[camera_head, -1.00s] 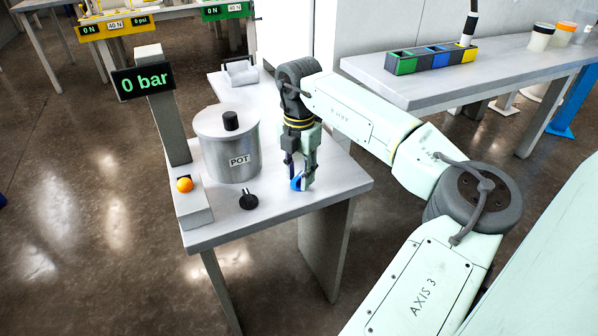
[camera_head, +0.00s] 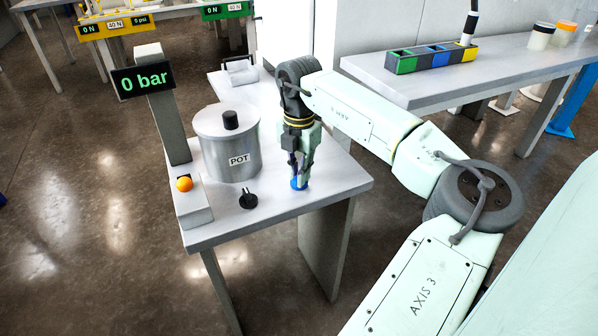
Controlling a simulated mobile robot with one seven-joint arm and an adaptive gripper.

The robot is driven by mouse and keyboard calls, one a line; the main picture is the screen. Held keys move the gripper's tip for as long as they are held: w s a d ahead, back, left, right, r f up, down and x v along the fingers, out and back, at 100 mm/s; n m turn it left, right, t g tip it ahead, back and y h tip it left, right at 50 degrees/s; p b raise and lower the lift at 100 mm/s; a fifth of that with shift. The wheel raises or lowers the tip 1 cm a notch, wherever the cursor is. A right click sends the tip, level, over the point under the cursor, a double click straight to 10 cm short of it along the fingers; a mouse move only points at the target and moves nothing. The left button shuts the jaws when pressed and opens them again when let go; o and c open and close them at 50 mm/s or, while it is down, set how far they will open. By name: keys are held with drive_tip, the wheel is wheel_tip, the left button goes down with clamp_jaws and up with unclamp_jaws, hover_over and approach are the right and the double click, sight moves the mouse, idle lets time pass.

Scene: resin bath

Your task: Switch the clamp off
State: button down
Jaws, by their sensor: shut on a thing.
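A small blue knob (camera_head: 298,185) is on the grey table near its front right edge. My gripper (camera_head: 300,177) points straight down over it, with its fingers shut on it; they hide most of its upper part. A black knob (camera_head: 248,199) with a pointer stands apart to the left, in front of the pot (camera_head: 231,150). No label reading clamp shows, so I cannot tell by name which part is the clamp.
The lidded metal pot stands close left of my gripper. Farther left is a post with a display (camera_head: 142,80) reading 0 bar and an orange button (camera_head: 184,184) on a box. A bench (camera_head: 480,75) with coloured bins is at the back right.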

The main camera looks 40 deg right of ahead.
drive_tip(key=n+b, duration=0.1)
drive_tip(key=n, duration=0.5)
drive_tip(key=shift+b, duration=0.3)
drive_tip(key=n, duration=0.5)
drive_tip(key=shift+n, duration=0.3)
drive_tip(key=c, duration=1.7)
unclamp_jaws()
drive_tip(key=shift+o, duration=0.2)
drive_tip(key=shift+r, duration=0.1)
wheel_tip(320, 180, up, 12)
